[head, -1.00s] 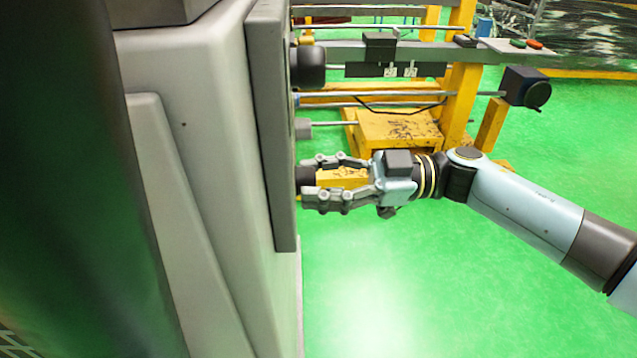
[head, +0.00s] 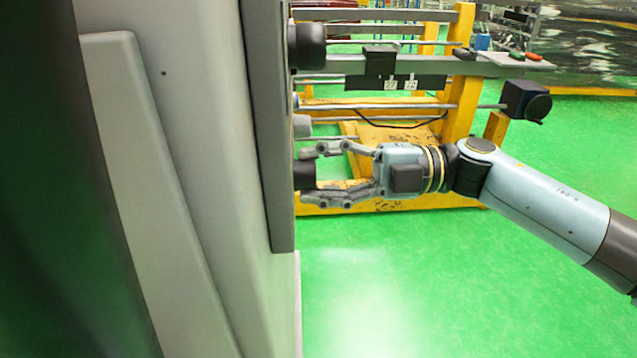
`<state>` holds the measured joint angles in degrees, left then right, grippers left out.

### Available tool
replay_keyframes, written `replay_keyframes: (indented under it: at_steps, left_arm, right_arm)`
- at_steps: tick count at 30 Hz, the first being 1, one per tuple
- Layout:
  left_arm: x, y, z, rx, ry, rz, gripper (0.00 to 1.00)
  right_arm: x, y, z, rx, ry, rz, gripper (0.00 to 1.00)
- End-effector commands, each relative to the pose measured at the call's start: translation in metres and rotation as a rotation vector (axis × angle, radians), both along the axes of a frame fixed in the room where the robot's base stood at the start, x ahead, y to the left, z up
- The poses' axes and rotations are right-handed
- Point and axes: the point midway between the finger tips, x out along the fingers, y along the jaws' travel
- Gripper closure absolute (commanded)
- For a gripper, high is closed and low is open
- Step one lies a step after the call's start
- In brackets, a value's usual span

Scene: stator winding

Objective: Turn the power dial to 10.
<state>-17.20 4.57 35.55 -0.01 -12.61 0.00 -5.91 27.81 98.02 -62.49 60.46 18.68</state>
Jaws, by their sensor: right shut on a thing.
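The power dial, a short black knob (head: 305,174), sticks out to the right from the edge-on front panel (head: 263,130) of a grey machine. I see it from the side, so its scale and pointer are hidden. My right gripper (head: 311,175) reaches in from the right with its two fingers around the knob, one above and one below, and is shut on it. My left gripper is not in view.
A larger black knob (head: 307,46) and a small grey knob (head: 302,126) sit above on the same panel. Behind stands a yellow frame (head: 463,100) with metal rails and a black hand wheel (head: 526,102). The green floor (head: 450,290) at the lower right is clear.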

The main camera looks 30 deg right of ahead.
Motion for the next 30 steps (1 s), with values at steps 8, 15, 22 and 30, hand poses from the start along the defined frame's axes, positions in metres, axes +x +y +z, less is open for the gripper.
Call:
replay_keyframes:
  at_steps: [8, 15, 22, 30]
  left_arm:
    - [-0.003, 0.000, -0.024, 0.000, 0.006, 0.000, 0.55]
    - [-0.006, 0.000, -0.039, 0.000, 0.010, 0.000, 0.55]
    - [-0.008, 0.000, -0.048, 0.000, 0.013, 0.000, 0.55]
    - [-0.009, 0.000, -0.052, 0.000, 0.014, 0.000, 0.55]
  right_arm:
    - [-0.001, 0.000, -0.004, -0.112, -0.228, 0.001, 0.95]
    - [-0.001, 0.000, -0.003, -0.193, -0.394, 0.002, 0.95]
    - [-0.001, 0.000, -0.001, -0.245, -0.499, 0.002, 0.95]
    - [-0.001, 0.000, 0.000, -0.271, -0.552, 0.002, 0.95]
